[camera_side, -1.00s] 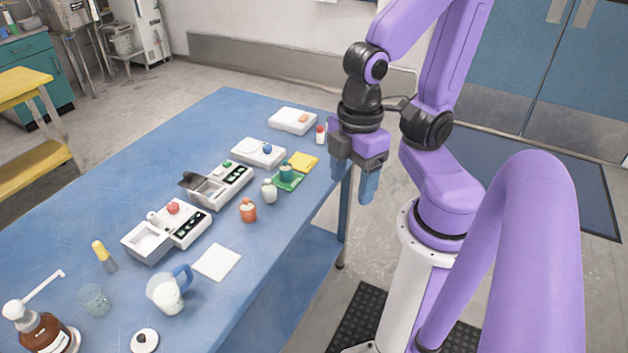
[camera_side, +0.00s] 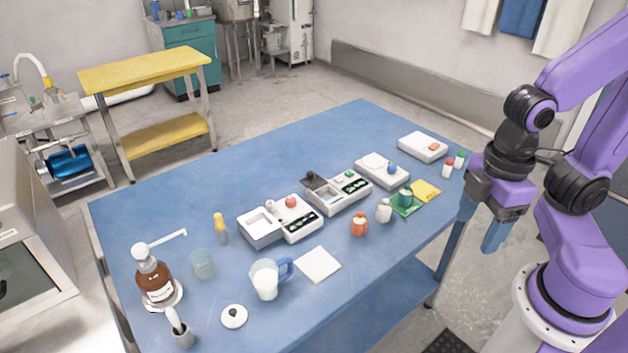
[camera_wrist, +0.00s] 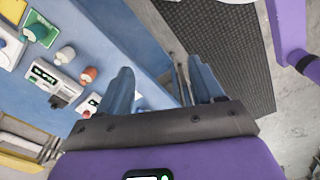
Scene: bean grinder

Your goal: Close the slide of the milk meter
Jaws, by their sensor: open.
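No label readable here marks the milk meter. Candidates are a white unit with a red knob (camera_side: 291,202), dark keypad and open-topped box (camera_side: 259,224) at its left; a unit with a green knob, keypad and raised dark flap (camera_side: 315,181); and a white unit with a blue knob (camera_side: 392,169). I cannot tell which has the slide or how it stands. My gripper (camera_side: 470,246) is open and empty, pointing down at the table's right edge, apart from all units. In the wrist view its fingers (camera_wrist: 160,68) are spread, with some units at left.
The blue table (camera_side: 160,190) also holds a milk jug (camera_side: 266,280), an orange bottle (camera_side: 359,224), a white jar (camera_side: 384,211), a white square (camera_side: 318,264), a pump bottle (camera_side: 153,275) and a white unit with an orange button (camera_side: 423,147). The table's back left is clear.

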